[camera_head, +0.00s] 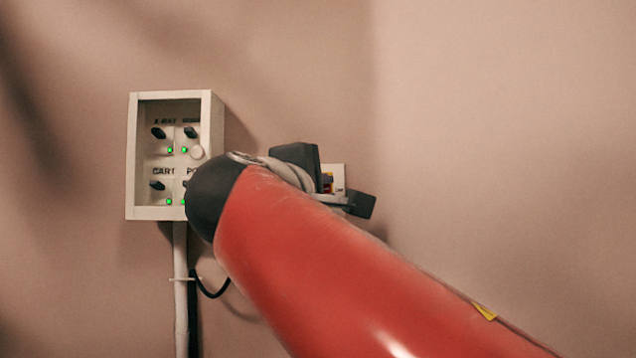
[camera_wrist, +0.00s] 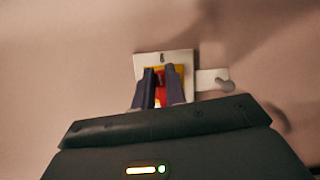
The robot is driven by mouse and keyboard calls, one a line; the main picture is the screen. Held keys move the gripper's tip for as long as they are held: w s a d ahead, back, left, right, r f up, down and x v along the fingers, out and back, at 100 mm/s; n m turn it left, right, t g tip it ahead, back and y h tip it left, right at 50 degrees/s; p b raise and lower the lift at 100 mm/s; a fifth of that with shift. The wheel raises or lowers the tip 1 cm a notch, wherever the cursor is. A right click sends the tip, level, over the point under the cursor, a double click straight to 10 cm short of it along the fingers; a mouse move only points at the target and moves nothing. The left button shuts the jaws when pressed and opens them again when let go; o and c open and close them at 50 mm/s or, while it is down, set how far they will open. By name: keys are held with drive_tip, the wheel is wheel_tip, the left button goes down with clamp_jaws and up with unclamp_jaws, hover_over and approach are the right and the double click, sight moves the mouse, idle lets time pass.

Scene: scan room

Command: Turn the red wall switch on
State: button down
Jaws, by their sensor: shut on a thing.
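The red wall switch (camera_wrist: 160,87) sits on a yellow backing on a pale wall plate (camera_wrist: 180,58). In the wrist view my gripper (camera_wrist: 161,76) has its two dark fingers on either side of the red part, shut on it. The fingers hide the sides of the switch, and my gripper's body hides what lies below. In the head view a small red and yellow part of the switch (camera_head: 328,182) shows behind my gripper, with a bit of the plate (camera_head: 338,174) beside it. Whether the switch is on or off cannot be told.
A white control box (camera_head: 132,160) with black knobs and green lights is on the wall to the left, partly behind my arm. A conduit (camera_head: 180,285) and a black cable (camera_head: 210,291) run below it.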

drive_tip(key=shift+m+g, duration=0.3)
drive_tip(key=shift+m, duration=0.2)
drive_tip(key=shift+f, duration=0.15)
drive_tip(key=c, duration=1.4)
unclamp_jaws()
drive_tip(key=shift+c, duration=0.2)
drive_tip(key=shift+s, duration=0.1)
drive_tip(key=v, duration=0.7)
drive_tip(key=shift+s, duration=0.3)
drive_tip(key=shift+a, duration=0.15)
